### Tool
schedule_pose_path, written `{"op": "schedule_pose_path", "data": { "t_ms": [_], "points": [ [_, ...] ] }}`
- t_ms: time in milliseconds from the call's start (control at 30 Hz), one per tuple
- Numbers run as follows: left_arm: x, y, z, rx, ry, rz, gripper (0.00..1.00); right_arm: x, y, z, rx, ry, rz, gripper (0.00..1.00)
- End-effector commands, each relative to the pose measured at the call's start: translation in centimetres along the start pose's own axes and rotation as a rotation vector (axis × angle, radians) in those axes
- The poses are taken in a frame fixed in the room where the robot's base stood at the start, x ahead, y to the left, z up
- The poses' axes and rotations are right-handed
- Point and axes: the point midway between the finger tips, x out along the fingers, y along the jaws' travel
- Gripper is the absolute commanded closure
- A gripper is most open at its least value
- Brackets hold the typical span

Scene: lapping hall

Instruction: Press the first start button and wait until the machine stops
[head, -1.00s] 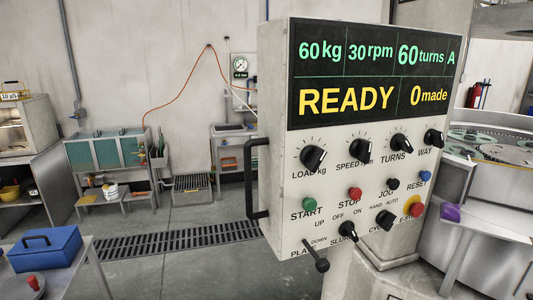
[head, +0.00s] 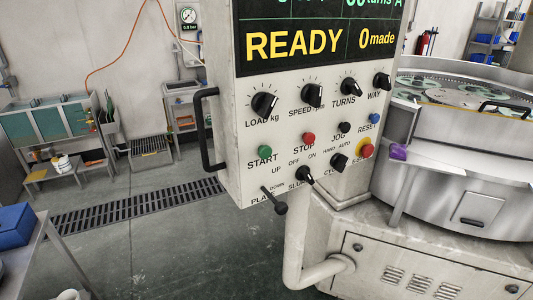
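The control panel (head: 222,105) faces me in the middle of the head view. Its display (head: 310,42) reads READY and 0 made; the top line is partly cut off. The green start button (head: 264,152) sits at the left of the button row, above the word START. Beside it are the red stop button (head: 308,139), the black jog button (head: 344,127) and the blue reset button (head: 374,118). The lapping machine (head: 465,185) stands at the right, with round plates (head: 455,97) on top. Neither of my grippers is in view.
A black handle (head: 207,130) juts from the panel's left side, and a lever (head: 278,205) sticks out below. A purple object (head: 398,151) lies on the machine's ledge. A table with a blue box (head: 14,225) is at the left. The floor by the drain grate (head: 120,211) is clear.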

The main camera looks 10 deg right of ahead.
Motion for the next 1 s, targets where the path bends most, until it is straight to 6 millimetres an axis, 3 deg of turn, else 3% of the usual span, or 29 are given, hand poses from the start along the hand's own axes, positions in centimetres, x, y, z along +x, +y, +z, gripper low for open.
{"op": "schedule_pose_path", "data": {
  "t_ms": [200, 233, 733, 1000],
  "points": [
    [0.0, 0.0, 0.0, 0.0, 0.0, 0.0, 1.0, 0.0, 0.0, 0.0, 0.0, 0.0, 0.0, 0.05],
    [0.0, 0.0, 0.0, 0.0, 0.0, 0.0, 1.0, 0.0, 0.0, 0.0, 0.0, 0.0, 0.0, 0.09],
    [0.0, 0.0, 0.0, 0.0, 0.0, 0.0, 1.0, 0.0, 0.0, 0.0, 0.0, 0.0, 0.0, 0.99],
    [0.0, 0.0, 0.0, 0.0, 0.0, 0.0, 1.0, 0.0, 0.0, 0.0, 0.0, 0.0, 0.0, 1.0]
  ]
}}
